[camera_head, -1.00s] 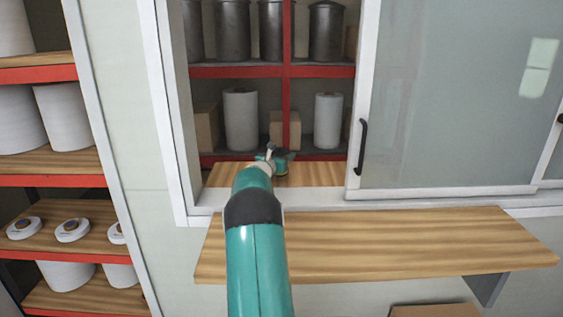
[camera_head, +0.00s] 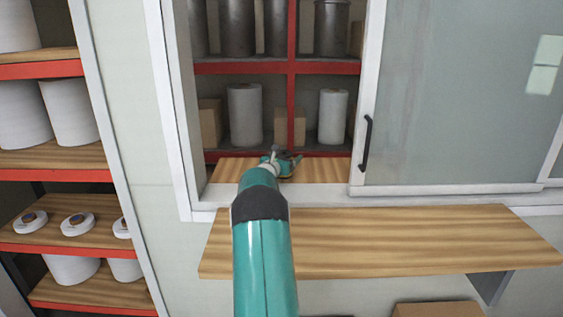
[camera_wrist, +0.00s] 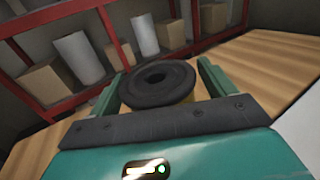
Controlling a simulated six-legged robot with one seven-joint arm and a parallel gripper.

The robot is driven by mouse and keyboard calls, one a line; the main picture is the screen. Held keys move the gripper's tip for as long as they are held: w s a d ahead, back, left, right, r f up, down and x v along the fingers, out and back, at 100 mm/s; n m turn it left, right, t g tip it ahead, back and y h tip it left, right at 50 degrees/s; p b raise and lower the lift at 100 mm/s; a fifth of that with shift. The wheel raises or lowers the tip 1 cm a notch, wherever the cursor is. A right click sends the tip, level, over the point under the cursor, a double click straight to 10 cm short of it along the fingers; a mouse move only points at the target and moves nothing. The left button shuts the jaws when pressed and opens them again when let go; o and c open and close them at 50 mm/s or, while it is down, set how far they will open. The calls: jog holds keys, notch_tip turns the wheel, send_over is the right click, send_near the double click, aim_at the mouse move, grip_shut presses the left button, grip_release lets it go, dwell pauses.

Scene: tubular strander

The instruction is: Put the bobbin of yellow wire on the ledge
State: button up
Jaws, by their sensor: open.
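The bobbin (camera_wrist: 158,82) shows in the wrist view as a black round flange with a hole in its middle. A little yellow shows beneath its right edge. It stands upright on a wooden surface inside the window opening. My gripper (camera_wrist: 162,80) is open, with one teal finger on each side of the bobbin; I cannot tell whether either finger touches it. In the head view my gripper (camera_head: 282,162) is at the window opening, and my arm hides most of what is there. The wooden ledge (camera_head: 390,240) runs along the wall below the window and looks bare.
A frosted sliding pane (camera_head: 460,100) with a black handle (camera_head: 365,143) covers the window's right side. Red shelving (camera_head: 290,68) with white rolls and boxes stands behind the opening. Another shelf rack (camera_head: 55,160) stands at left. A cardboard box (camera_head: 437,308) lies below the ledge.

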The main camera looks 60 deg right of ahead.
jog(key=a, duration=1.2)
jog(key=shift+w+a+r, duration=0.1)
jog(key=shift+a+r, duration=0.2)
jog(key=a+r+m+y, duration=0.3)
jog(key=a+m, duration=0.3)
jog(key=a, duration=0.8)
jog(key=a+r+m+y, duration=0.3)
jog(key=a+m, duration=0.2)
jog(key=a, duration=0.9)
jog(key=s+a+f+m+t+y, duration=0.1)
jog(key=s+a+m+t+y, duration=0.1)
jog(key=a, duration=1)
jog(key=s+a+f+m+t+y, duration=0.1)
jog(key=s+a+y, duration=0.4)
jog(key=a, duration=0.8)
jog(key=s+a+f+m+t+y, duration=0.2)
jog(key=s+a+m+y, duration=0.2)
jog(key=a, duration=0.8)
jog(key=shift+a+f+t+y, duration=0.2)
jog(key=shift+f+t+y, duration=0.1)
jog(key=shift+f+y, duration=0.15)
jog(key=shift+c, duration=0.4)
